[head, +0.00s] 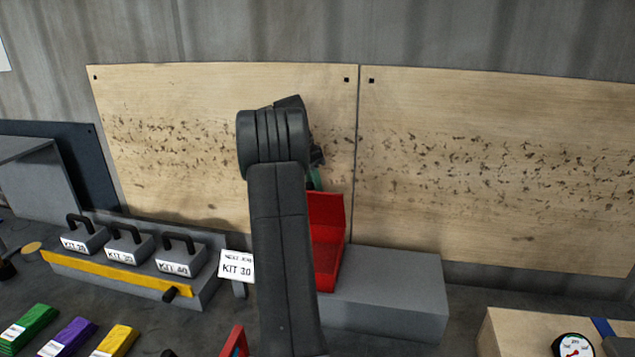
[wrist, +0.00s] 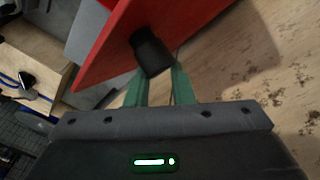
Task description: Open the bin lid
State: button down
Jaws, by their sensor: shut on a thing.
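In the wrist view the lid (wrist: 160,20) is a tilted red panel with a black knob (wrist: 150,50). My gripper (wrist: 159,75) has green fingers shut on this knob. In the head view only a bit of green finger shows above the lid, and my arm hides the rest of the grip.
A "KIT 30" sign (head: 237,267) and a grey rack with handled kit blocks (head: 180,257) are to the left. A wooden panel (head: 200,150) is close behind. A box with a dial gauge (head: 573,345) is at the front right.

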jog(key=shift+a+f, duration=0.35)
jog(key=shift+a, duration=0.05)
jog(key=c, duration=1.4)
grip_release()
jog(key=shift+a, duration=0.15)
jog(key=shift+o, duration=1.3)
jog(key=shift+w+a, duration=0.2)
jog(key=shift+d+r, duration=0.1)
jog(key=shift+r, duration=0.1)
jog(key=shift+r, duration=0.15)
jog(key=v, duration=1.3)
jog(key=shift+r, duration=0.2)
jog(key=shift+d+f, duration=0.1)
jog(key=shift+f, duration=0.1)
